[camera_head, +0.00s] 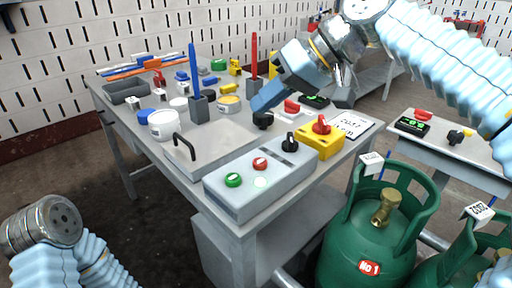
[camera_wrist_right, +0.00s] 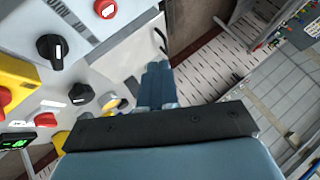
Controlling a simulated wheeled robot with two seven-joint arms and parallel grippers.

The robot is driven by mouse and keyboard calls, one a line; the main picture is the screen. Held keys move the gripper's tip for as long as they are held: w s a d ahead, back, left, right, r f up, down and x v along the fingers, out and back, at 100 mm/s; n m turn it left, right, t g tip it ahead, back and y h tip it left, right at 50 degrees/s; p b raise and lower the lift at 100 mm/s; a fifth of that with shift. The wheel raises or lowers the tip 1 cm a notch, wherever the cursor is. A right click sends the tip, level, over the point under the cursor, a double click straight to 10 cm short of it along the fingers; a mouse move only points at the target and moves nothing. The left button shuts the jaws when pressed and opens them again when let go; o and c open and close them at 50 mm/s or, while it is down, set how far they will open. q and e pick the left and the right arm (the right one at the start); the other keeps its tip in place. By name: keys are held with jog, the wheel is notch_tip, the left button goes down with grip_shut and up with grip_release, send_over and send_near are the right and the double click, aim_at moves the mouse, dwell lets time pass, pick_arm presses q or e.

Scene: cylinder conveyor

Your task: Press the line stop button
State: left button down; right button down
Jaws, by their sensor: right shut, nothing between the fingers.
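A grey control box (camera_head: 245,203) sits on the near edge of the table. It carries a green button (camera_head: 233,180), a red button (camera_head: 260,163) and a black rotary knob (camera_head: 289,141). The red button also shows at the top of the right wrist view (camera_wrist_right: 105,8), with the black knob (camera_wrist_right: 50,47) below left of it. A yellow box (camera_head: 318,145) with a red knob (camera_head: 321,125) stands right beside the grey box. My right gripper (camera_head: 266,98) is shut and empty, above the table behind the control box, apart from the buttons. My left gripper is out of frame.
A lidded grey case with a black handle (camera_head: 184,147) lies left of the control box. White tubs, a blue rod in a holder (camera_head: 199,106) and small coloured parts crowd the table behind. Green gas cylinders (camera_head: 345,245) stand at front right. A second table (camera_head: 450,150) is at right.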

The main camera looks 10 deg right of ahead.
dwell(0.3)
jog(key=b, duration=0.4)
send_over(265, 161)
notch_tip(265, 161, down, 7)
jog(key=shift+r, duration=0.2)
jog(key=shift+f+b, duration=0.75)
jog(key=shift+f, duration=0.35)
dwell(0.9)
jog(key=shift+f+b, duration=0.3)
jog(key=shift+f, duration=0.1)
jog(key=shift+f+b, duration=0.4)
jog(key=shift+f, duration=0.05)
dwell(0.5)
jog(key=shift+r, duration=0.15)
jog(key=shift+r+p, duration=0.75)
jog(key=shift+p, duration=0.1)
